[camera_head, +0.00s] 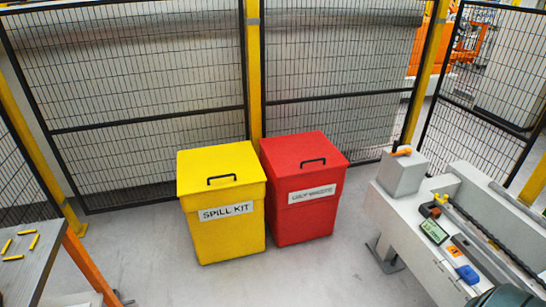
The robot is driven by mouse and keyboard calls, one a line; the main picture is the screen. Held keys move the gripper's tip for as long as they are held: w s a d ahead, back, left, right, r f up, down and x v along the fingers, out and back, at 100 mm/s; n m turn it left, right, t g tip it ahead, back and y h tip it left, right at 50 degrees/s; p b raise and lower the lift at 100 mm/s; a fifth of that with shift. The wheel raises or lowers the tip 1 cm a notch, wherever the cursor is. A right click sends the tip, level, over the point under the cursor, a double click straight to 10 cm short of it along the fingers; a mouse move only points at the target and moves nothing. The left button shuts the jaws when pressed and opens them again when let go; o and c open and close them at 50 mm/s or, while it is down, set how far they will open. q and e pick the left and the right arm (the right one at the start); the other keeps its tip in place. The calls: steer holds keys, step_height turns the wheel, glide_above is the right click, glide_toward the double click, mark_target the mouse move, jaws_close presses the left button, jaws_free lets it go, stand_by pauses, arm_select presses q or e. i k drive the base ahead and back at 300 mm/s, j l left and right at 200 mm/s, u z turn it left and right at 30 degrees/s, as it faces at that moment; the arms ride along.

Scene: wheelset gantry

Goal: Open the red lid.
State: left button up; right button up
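The red bin (302,220) stands on the floor near the middle of the head view. Its red lid (300,148) lies flat and closed on top, with a black handle (313,161) near its front edge. A white label (311,193) is on the bin's front, just under the lid; its lettering is hard to read. Neither of my grippers shows in the head view, so their state is hidden.
A yellow bin (225,232) labelled SPILL KIT stands directly left of the red one, its lid closed. A mesh fence (150,85) runs close behind both. A grey machine bench (412,215) stands at right, a table (32,262) at left. The floor in front is clear.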

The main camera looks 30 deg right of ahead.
mark_target(301, 154)
steer(key=z, duration=1.15)
steer(key=i+l+u, duration=0.25)
steer(key=u, duration=0.2)
steer(key=i+l+u, duration=0.25)
steer(key=u, duration=0.2)
